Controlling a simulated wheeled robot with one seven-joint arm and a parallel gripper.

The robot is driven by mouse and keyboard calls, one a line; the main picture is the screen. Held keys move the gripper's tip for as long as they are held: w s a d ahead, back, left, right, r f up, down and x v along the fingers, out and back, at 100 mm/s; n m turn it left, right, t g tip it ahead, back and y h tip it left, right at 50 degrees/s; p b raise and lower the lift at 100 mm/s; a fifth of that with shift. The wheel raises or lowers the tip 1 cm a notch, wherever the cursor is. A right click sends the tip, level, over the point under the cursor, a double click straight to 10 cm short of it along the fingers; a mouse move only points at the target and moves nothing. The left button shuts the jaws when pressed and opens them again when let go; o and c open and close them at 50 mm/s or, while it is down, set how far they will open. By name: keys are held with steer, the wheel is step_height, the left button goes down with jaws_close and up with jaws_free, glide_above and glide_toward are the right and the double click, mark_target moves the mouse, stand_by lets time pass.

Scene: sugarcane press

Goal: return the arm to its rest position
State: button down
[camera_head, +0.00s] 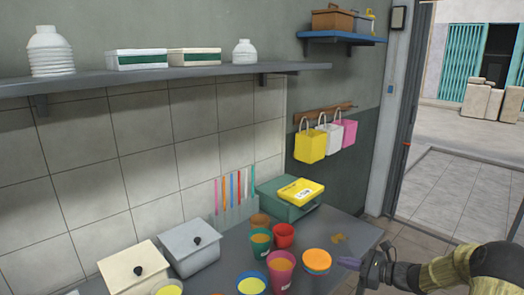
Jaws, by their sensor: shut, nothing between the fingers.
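My gripper (350,263) shows at the lower right, with my arm reaching in from the right edge. Its fingers are together and hold nothing. They point left, over or beside the right end of the grey counter (345,228), close to a cup with an orange top (317,261). I cannot tell the exact gap between the fingers and this cup. The rest of my arm runs out of the picture at the right.
Several cups, among them a red one (283,235) and a pink one (281,270), crowd the counter. Two lidded boxes, cream (136,270) and grey (190,247), stand left. Bags (310,146) hang above. A doorway (455,190) opens at right.

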steer(key=s+a+f+n+g+h+b, duration=0.1)
steer(key=s+a+f+n+g, duration=0.3)
steer(key=a, duration=0.3)
steer(key=s+a+f+n+g+h+b, duration=0.15)
steer(key=s+n+h+b, duration=0.35)
steer(key=s+n, duration=0.6)
steer(key=s+a+f+n+g+h+b, duration=0.1)
steer(key=s+a+n+h+b, duration=0.15)
steer(key=s+n+h, duration=0.6)
steer(key=s+r+y+p, duration=0.1)
steer(key=s+r+p, duration=0.1)
steer(key=r+p, duration=0.8)
steer(key=s+r+y+p, duration=0.1)
steer(key=s+r+p, duration=0.1)
steer(key=r+p, duration=0.8)
steer(key=shift+s, duration=0.2)
steer(key=shift+d, duration=0.1)
steer(key=shift+n, duration=0.25)
